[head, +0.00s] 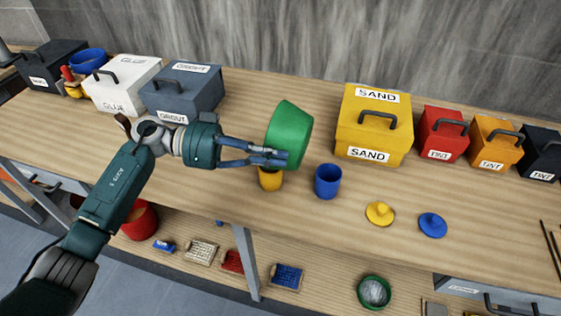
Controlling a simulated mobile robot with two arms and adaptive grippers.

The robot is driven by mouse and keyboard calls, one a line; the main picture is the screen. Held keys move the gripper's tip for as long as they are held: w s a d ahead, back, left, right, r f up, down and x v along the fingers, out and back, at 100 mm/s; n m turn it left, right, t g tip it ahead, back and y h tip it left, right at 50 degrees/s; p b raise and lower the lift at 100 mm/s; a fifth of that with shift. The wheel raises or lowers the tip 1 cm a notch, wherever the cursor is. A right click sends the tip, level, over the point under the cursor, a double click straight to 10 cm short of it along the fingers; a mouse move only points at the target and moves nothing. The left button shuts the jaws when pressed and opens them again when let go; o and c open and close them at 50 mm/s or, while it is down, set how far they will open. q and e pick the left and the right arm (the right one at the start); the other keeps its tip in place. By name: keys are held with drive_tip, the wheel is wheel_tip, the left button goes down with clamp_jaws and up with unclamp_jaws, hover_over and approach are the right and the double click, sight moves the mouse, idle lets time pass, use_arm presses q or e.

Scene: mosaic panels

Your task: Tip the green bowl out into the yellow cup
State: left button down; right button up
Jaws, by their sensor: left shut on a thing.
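The green bowl (289,128) is held in the air, tilted steeply on its side, in the middle of the head view. My left gripper (279,157) is shut on the lower edge of the bowl. The yellow cup (270,180) stands on the bench right below the gripper and bowl. Its upper part is hidden by the gripper and bowl. I cannot see the inside of the bowl or of the cup. My right gripper is not in view.
A blue cup (328,181) stands close to the right of the yellow cup. A yellow lid (380,213) and a blue lid (432,225) lie further right. A yellow SAND box (345,133) stands behind, and a grey GROUT box (183,92) stands at left.

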use_arm(q)
drive_tip(key=a+h+b, duration=0.1)
drive_tip(key=b, duration=0.1)
drive_tip(key=w+a+n+h+b, duration=0.1)
drive_tip(key=h+b, duration=0.1)
drive_tip(key=a+h+b, duration=0.2)
drive_tip(key=shift+w+f, duration=0.15)
drive_tip(key=shift+w, duration=0.2)
drive_tip(key=shift+a, duration=0.1)
idle(0.7)
